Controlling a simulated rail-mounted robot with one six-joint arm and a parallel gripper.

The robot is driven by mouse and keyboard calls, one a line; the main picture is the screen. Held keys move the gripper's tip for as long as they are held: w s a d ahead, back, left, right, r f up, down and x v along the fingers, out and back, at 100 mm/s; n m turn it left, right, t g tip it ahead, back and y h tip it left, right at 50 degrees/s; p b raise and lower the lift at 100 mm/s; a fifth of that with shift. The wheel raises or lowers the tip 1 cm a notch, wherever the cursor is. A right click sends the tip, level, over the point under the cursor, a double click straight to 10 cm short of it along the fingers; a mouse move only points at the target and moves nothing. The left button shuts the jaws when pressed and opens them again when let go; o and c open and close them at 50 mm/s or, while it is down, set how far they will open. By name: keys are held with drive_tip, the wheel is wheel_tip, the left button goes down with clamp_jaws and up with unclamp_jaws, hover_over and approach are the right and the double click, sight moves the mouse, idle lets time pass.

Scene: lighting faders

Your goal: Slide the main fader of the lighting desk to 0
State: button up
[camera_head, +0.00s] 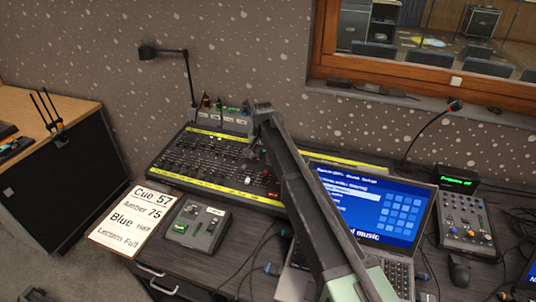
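A large dark mixing desk with yellow edge strips (190,152) lies on the table, with many small knobs and a few red and white caps. Behind it stands a grey unit (222,121) with several coloured caps and small labels. A small grey box with sliders and a label (198,227) sits in front. I cannot tell which of these is the lighting desk, nor pick out its main fader. My arm reaches over the right part of the mixing desk. My gripper (256,151) is small and mostly hidden by the arm; its fingers are not clear.
A cue sheet (131,217) lies left of the small box. An open laptop (372,209) stands close right of my arm. A small mixer (466,224), a gooseneck microphone (432,130) and a desk lamp (171,55) stand around. Cables cross the table front.

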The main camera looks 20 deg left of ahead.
sight(265, 171)
drive_tip(key=f+b, duration=0.2)
drive_tip(key=f, duration=0.1)
drive_tip(key=f+b, duration=0.5)
drive_tip(key=b, duration=0.1)
drive_tip(key=shift+w+f, duration=0.4)
drive_tip(key=shift+r, duration=0.1)
drive_tip(key=c, duration=0.4)
drive_tip(key=shift+s, duration=0.15)
drive_tip(key=shift+s+f+b, duration=0.15)
drive_tip(key=shift+s, duration=1.3)
drive_tip(key=shift+s+f+b, duration=0.1)
drive_tip(key=shift+s+b, duration=0.05)
drive_tip(key=shift+s, duration=1.3)
drive_tip(key=o, duration=0.4)
